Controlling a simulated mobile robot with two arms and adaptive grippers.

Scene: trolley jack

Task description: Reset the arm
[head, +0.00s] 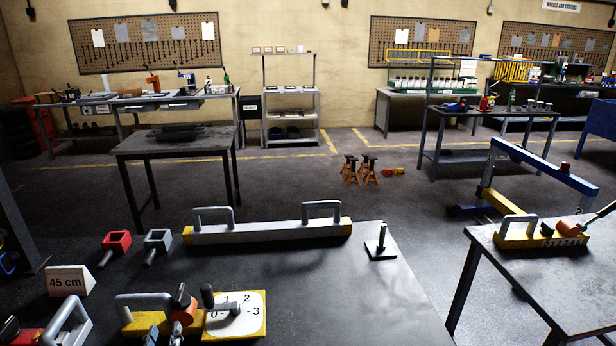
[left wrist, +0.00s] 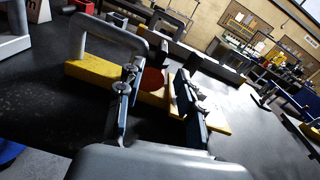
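A yellow block (head: 135,325) with a grey handle (head: 145,299) lies on the dark table near the bottom of the head view. It carries an orange-red round part (head: 184,311) and a white dial plate (head: 248,318) marked 0 to 3. A dark lever with a rounded knob (head: 208,296) lies over the dial; its exact reading is unclear. My left gripper (left wrist: 158,100) is open, with its fingers apart. In the left wrist view the yellow block (left wrist: 90,70) and orange-red part (left wrist: 152,79) show beyond and between the fingers. Contact cannot be told. My right gripper is not in view.
A long grey beam with two handles (head: 265,233) lies behind the block. Red (head: 117,241) and grey (head: 158,239) sockets and a "45 cm" sign (head: 68,282) stand left. The table between post and dial is clear.

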